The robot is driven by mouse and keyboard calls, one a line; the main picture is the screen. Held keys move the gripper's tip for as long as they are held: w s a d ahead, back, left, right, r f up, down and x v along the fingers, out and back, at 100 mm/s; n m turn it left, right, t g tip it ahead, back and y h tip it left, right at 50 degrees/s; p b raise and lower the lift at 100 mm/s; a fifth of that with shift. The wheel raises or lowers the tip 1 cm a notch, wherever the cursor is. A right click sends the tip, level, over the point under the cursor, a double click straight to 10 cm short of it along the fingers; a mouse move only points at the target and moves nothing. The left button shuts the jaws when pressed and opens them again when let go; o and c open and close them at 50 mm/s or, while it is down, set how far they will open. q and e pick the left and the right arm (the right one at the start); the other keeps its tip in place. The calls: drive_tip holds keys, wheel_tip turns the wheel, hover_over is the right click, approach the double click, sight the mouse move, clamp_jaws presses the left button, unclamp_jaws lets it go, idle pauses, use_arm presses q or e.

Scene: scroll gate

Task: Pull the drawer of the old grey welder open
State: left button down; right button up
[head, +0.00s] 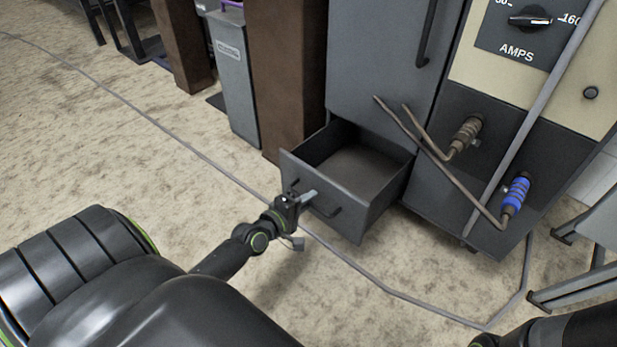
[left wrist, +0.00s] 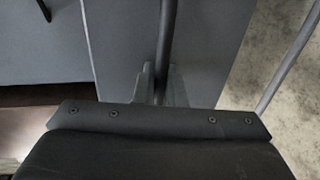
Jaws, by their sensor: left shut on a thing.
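The grey welder (head: 378,60) stands at the upper right. Its low drawer (head: 372,205) is pulled well out and its inside looks empty. My left gripper (head: 308,198) is at the drawer's front, shut on the dark bar handle (head: 330,211). In the left wrist view, the handle (left wrist: 168,40) runs between the two fingers (left wrist: 158,84), with the grey drawer front (left wrist: 115,50) behind it. The fingers hide part of the handle. Only a dark part of my right arm shows at the lower right corner; its gripper is not in view.
Cables hang from a brown plug (head: 466,132) and a blue plug (head: 516,193) on the welder's front. A grey cable (head: 392,291) lies on the floor before the drawer. A brown post (head: 287,80) and grey bin (head: 235,80) stand left. The floor left is mostly clear.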

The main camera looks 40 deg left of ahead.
use_arm(q)
drive_tip(key=c, duration=1.8)
unclamp_jaws()
drive_tip(key=shift+s, duration=0.1)
drive_tip(key=shift+b+v, duration=0.65)
drive_tip(key=shift+v, duration=7.95)
drive_tip(key=shift+a, duration=0.1)
